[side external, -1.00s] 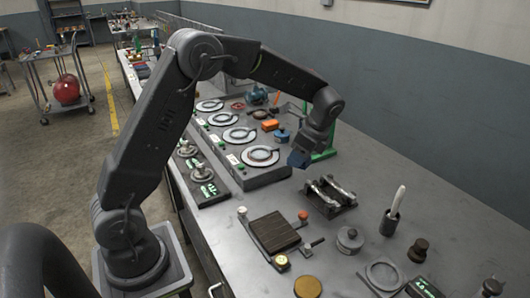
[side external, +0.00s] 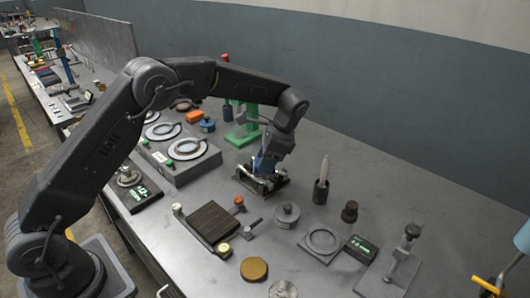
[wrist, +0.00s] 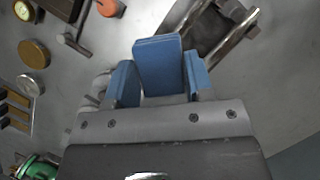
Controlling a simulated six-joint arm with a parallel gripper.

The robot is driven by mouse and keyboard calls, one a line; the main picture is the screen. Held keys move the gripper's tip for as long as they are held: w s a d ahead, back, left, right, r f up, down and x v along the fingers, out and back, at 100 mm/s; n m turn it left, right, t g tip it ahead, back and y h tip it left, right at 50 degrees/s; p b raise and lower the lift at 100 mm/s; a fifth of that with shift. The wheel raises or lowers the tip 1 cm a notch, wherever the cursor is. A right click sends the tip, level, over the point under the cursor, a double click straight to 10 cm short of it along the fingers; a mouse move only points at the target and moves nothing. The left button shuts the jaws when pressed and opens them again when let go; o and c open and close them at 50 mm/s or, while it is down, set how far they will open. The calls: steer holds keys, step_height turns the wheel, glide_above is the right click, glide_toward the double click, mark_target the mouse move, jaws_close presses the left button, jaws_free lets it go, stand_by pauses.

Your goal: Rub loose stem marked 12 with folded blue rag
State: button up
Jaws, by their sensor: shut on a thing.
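My gripper (side external: 266,162) is shut on the folded blue rag (wrist: 158,62), which shows as a blue pad between two blue fingers in the wrist view. The gripper points down at a dark cradle (side external: 246,186) holding bright metal stems (side external: 277,178). In the wrist view, the stems (wrist: 238,36) lie at the upper right, just beyond the rag. I cannot tell whether the rag touches a stem. No stem number is legible, so I cannot tell which is marked 12. The gripper partly hides the stems in the side view.
A dark ribbed block (side external: 213,222) stands nearer, with a red-knobbed part beside it. A grey lidded pot (side external: 287,216), an upright white-handled tool (side external: 321,182) and a ring plate (side external: 323,241) are to the right. A green stand (side external: 241,132) is behind. Bare bench lies between them.

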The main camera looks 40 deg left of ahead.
mark_target(265, 181)
steer(key=shift+f, duration=1.6)
steer(key=shift+a+f, duration=0.65)
steer(key=shift+a, duration=4.65)
steer(key=shift+d, duration=5.35)
steer(key=shift+a+r, duration=0.1)
steer(key=shift+r, duration=4)
